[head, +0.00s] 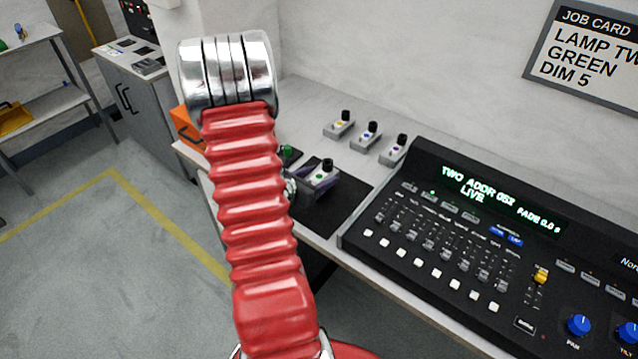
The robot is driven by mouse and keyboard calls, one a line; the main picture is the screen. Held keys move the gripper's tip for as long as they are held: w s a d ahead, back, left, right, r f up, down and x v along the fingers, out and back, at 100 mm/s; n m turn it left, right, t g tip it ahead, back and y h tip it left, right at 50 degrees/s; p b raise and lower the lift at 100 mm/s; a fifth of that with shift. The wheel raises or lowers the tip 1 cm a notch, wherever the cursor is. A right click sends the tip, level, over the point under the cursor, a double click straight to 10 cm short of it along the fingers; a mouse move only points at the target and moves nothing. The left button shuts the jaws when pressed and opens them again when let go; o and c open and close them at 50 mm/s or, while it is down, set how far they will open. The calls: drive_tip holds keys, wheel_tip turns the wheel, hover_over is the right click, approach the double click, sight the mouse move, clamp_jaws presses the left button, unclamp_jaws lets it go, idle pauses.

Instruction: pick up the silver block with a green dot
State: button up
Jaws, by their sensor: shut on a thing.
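The silver block with a green dot (322,175) has a black knob on top and sits upright over a black mat (345,198) on the bench. My gripper (314,188) is at this block, shut on it, with its dark jaws along the block's near side. My red arm hides part of the gripper and the bench to the left. I cannot tell whether the block touches the mat.
Silver blocks with a yellow dot (341,125), a blue dot (366,135) and a purple dot (393,152) stand behind. A lighting console (470,235) is to the right. An orange box (186,128) and a green knob (288,152) are partly hidden by my arm.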

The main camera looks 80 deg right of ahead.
sight(319, 176)
drive_tip(key=shift+r, duration=3.4)
drive_tip(key=shift+w, duration=0.1)
